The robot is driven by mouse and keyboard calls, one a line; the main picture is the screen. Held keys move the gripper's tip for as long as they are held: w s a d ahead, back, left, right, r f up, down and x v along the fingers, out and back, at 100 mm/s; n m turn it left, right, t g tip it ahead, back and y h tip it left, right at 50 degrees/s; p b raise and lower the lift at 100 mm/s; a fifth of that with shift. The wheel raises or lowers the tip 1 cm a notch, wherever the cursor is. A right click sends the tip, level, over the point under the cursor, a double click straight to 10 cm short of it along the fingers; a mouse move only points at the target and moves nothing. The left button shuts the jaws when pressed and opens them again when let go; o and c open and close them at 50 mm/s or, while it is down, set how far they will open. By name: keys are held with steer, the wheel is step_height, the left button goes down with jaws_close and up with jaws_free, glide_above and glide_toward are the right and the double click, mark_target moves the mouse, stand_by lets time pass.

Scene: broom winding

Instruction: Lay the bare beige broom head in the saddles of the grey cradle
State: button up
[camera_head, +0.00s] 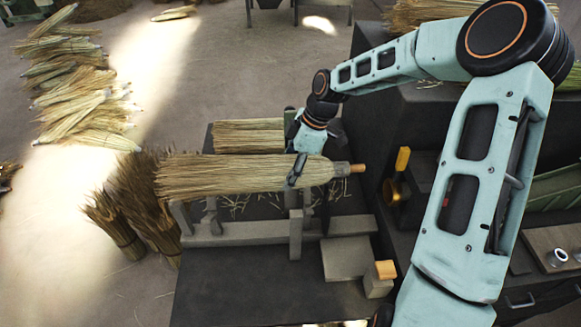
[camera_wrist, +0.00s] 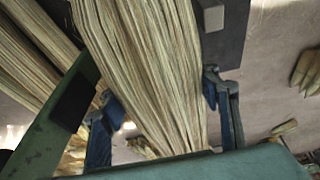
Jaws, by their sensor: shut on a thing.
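The beige broom head (camera_head: 225,174) lies level across the head view, its bristles to the left and a short orange-brown stub at its right end. My gripper (camera_head: 297,172) is shut on it near the stub end. In the wrist view the broom head (camera_wrist: 150,60) runs between the two blue fingers. The grey cradle (camera_head: 245,234) is a low beam with upright posts, directly under the broom head in the head view. The broom head hides the saddle tops, so I cannot tell whether it touches them.
A second straw bundle (camera_head: 248,136) lies on the dark bench behind. Brown bundles (camera_head: 125,215) stand on the floor at the left. A grey block (camera_head: 348,258) and an orange-topped block (camera_head: 384,270) are at the bench's front right. The bench front (camera_head: 240,292) is bare.

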steer(key=shift+f, duration=1.1)
step_height(320, 180, down, 9)
steer(key=b, duration=0.6)
steer(key=o, duration=1.7)
